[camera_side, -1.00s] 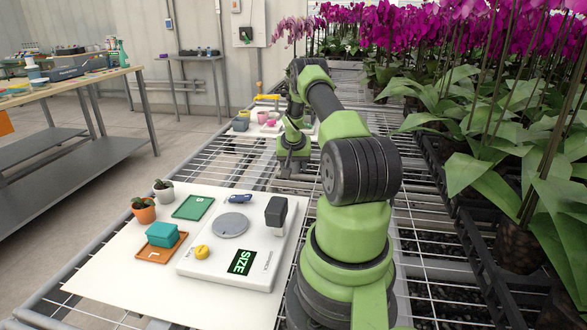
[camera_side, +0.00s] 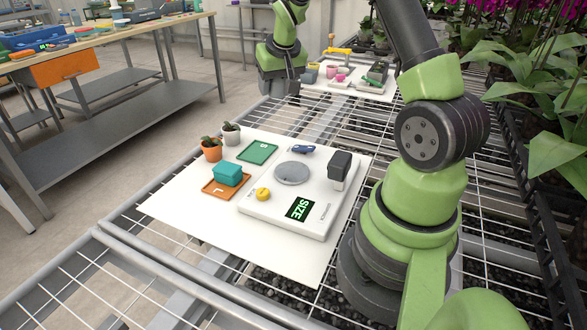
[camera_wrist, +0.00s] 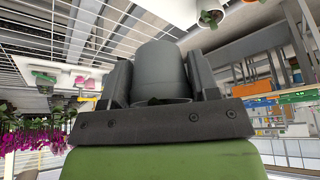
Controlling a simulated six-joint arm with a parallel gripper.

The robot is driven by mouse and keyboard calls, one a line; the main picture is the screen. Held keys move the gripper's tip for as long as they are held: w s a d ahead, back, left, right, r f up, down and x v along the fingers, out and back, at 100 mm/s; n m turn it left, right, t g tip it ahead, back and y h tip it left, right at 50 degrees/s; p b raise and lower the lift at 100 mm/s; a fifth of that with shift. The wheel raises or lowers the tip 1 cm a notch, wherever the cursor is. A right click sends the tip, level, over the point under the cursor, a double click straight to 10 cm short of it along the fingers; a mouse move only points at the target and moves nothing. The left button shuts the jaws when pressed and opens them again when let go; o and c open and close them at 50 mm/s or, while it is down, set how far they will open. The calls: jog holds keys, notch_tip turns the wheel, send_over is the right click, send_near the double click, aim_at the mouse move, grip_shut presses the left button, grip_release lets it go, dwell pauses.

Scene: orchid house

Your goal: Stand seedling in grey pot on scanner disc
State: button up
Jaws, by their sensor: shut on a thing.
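The scanner disc (camera_side: 292,173) is a round grey plate, bare, on a white scanner with a lit SIZE display (camera_side: 300,209). A dark bit, perhaps seedling, shows at the pot's near end; the rest of the seedling is hidden. In the side view, a pale grey pot with a seedling (camera_side: 231,133) and an orange pot with a seedling (camera_side: 211,150) stand on the white board.
A dark-headed post (camera_side: 339,166) rises at the disc's right. A yellow knob (camera_side: 263,194) and blue tool (camera_side: 302,149) lie close by. A green tray (camera_side: 257,152) is empty; an orange tray (camera_side: 212,188) bears a teal box (camera_side: 229,174). The board's front is clear.

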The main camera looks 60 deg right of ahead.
jog(key=s+a+r+n+t+y, duration=0.1)
jog(key=a+n, duration=0.2)
jog(key=a, duration=0.6)
jog(key=a+r+n+y, duration=0.1)
jog(key=a+r+n, duration=0.15)
jog(key=a, duration=0.75)
jog(key=m+h, duration=0.1)
jog(key=m, duration=0.3)
send_over(289, 168)
jog(key=a, duration=0.1)
notch_tip(289, 168, down, 7)
jog(key=shift+g+h, duration=0.3)
jog(key=f, duration=0.2)
jog(key=s+f, duration=0.1)
jog(key=f, duration=0.2)
jog(key=shift+d+f, duration=0.15)
jog(key=shift+f, duration=2.25)
jog(key=shift+f, duration=0.15)
jog(key=o, duration=1)
jog(key=shift+o, duration=0.2)
